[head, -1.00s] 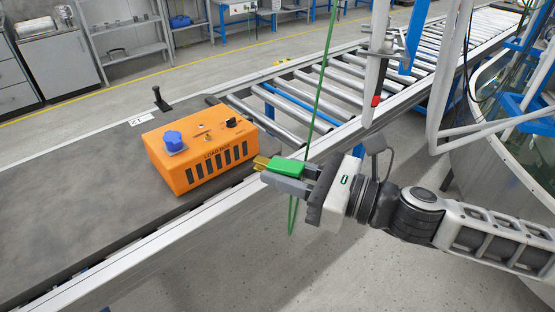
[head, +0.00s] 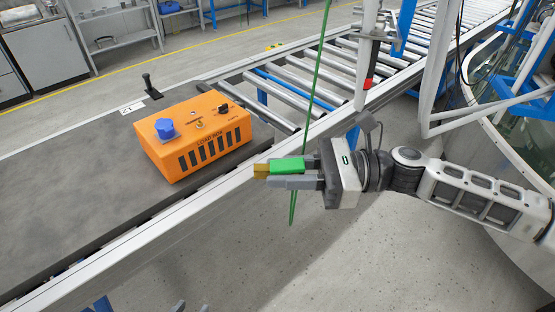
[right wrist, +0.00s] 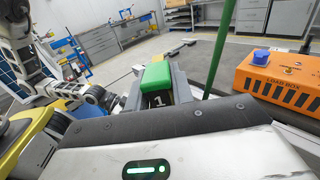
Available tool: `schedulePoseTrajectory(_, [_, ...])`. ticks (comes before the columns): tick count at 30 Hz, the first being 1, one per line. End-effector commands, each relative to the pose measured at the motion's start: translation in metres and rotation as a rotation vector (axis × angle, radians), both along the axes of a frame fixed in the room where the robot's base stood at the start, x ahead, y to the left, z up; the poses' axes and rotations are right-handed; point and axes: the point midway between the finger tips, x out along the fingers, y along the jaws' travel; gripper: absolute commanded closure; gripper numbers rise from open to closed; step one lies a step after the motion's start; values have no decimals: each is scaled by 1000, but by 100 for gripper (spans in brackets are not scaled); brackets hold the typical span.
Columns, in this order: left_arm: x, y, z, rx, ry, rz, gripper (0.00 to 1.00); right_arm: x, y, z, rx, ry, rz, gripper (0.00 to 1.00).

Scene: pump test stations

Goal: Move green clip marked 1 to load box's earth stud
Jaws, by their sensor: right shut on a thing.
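The green clip (head: 288,166) with brass jaws (head: 262,169) is held between the fingers of my right gripper (head: 290,174), its jaws pointing left. In the right wrist view the clip (right wrist: 155,76) shows a "1" below it. The orange load box (head: 205,150) sits on the dark bench left of the clip, a clear gap apart. Its top has a blue knob (head: 165,128), a small brass-coloured fitting (head: 199,123) and a black switch (head: 222,109); I cannot tell which fitting is the earth stud.
A green cable (head: 318,75) hangs beside my right gripper. The bench's pale metal rail (head: 150,228) runs between clip and box. A roller conveyor (head: 320,80) continues behind. A black lever (head: 150,88) stands behind the box. Bench left of the box is clear.

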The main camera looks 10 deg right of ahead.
Motion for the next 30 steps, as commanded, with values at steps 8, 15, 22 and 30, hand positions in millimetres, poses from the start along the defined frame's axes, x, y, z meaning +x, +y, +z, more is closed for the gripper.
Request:
schedulePoseTrajectory(8, [0, 0, 0, 0, 0, 0, 64, -19, 1, 37, 6, 0, -19, 100])
schedulePoseTrajectory(15, [1, 0, 1, 0, -3, 0, 64, -19, -52, 51, 5, 10, -229, 100])
schedulePoseTrajectory(22, [5, 0, 3, -1, -11, 0, 64, -17, -112, 41, 4, 9, -451, 100])
schedulePoseTrajectory(30, [6, 0, 3, 0, -13, 0, 64, -19, -140, 36, 0, 1, -550, 100])
